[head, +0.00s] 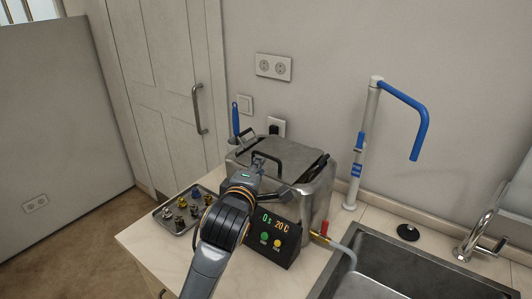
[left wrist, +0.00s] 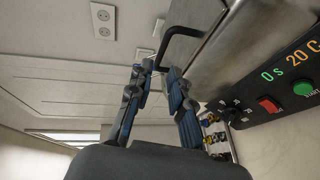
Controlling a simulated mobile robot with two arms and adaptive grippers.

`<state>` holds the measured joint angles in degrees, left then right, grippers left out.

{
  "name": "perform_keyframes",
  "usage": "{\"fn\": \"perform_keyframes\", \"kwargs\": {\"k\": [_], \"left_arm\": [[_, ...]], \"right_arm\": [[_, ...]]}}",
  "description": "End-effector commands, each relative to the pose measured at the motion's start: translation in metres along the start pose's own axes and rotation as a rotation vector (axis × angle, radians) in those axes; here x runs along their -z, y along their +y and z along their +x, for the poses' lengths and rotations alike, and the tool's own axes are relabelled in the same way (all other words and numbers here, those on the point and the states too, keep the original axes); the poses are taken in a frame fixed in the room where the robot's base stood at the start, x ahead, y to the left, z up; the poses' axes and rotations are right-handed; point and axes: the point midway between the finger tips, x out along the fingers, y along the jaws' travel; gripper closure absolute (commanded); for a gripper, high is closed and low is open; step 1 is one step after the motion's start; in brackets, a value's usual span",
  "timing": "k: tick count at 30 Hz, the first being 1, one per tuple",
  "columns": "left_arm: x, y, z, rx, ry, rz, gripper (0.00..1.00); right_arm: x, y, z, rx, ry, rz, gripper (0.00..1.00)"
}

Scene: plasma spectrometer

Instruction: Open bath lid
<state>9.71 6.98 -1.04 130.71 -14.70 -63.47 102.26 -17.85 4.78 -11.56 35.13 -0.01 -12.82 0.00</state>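The steel bath (head: 317,200) stands on the counter against the wall, with its metal lid (head: 290,152) lying shut on top. A black bar handle (head: 267,157) shows at the lid's left part, partly hidden by my gripper. My left gripper (head: 268,172) is over the front left of the bath, close to this handle. In the left wrist view my left gripper (left wrist: 157,72) has its two fingers apart, and one end of the black handle (left wrist: 182,32) reaches down between the fingertips. Contact cannot be told. My right gripper is not in view.
A control panel (head: 286,247) with a lit display is on the bath's front. A tray (head: 172,226) of small metal parts lies left. A hose with a red valve (head: 324,229) runs toward the sink (head: 395,262). A white and blue post (head: 366,145) stands right.

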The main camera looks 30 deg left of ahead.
Motion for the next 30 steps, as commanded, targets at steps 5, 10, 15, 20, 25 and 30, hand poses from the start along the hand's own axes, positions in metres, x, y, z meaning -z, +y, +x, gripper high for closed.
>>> {"fn": "perform_keyframes", "kwargs": {"k": [5,10,15,20,25,30], "left_arm": [[0.001,0.002,0.04,0.003,0.003,0.005,0.8],[0.001,0.002,0.069,0.002,0.001,0.005,0.8],[0.0,0.001,0.084,0.001,0.0,0.003,0.8],[0.0,-0.001,0.088,0.001,0.0,0.002,0.8],[0.0,-0.001,0.088,0.001,0.0,0.002,0.8],[0.0,-0.001,0.088,0.002,0.0,0.002,1.0]], "right_arm": [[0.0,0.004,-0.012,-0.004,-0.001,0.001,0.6],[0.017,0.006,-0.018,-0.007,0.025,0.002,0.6],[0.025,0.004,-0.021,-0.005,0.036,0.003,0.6],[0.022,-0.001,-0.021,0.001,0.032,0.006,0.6],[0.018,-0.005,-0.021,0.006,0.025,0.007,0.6],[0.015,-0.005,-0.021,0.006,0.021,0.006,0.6]]}}
